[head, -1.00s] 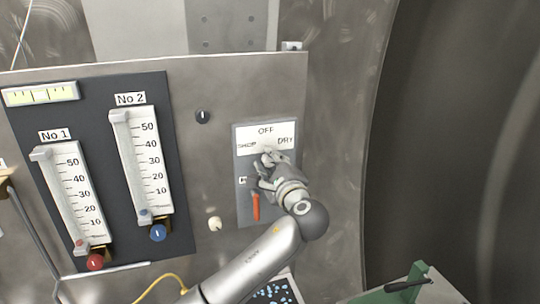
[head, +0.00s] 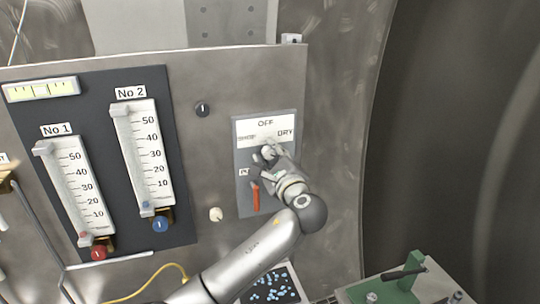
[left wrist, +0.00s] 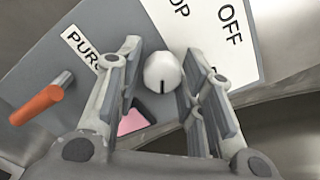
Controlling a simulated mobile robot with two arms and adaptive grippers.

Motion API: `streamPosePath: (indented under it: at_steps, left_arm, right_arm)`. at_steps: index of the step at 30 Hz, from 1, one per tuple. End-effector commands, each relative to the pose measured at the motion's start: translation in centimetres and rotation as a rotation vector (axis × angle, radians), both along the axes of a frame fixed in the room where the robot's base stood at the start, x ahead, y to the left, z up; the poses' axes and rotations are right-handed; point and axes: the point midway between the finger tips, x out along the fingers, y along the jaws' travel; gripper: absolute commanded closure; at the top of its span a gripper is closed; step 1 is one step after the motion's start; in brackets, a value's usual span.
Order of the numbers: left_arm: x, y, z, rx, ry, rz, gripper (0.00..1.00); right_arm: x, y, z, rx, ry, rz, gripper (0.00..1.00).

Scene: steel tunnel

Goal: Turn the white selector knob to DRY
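My right gripper is in no view.
A red-orange lever (head: 255,198) is just below my left gripper; it also shows in the left wrist view (left wrist: 38,104). A small dark knob (head: 202,109) and a cream knob (head: 216,214) are to the left. Two gauges stand further left. A green bracket (head: 402,282) is at lower right.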

Motion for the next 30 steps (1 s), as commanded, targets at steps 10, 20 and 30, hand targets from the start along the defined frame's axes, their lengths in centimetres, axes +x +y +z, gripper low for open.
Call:
streamPosePath:
  at_steps: [10,20,30]
  left_arm:
    - [0.0,0.0,0.2,-0.002,-0.004,0.0,0.49]
    - [-3.4,-1.2,0.1,-0.004,-0.003,-0.004,0.49]
    - [-9.8,-3.3,0.1,-0.002,-0.002,-0.003,0.49]
  right_arm:
    - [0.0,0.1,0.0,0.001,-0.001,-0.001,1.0]
    - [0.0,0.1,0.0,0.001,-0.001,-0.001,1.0]
    - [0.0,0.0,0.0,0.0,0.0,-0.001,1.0]
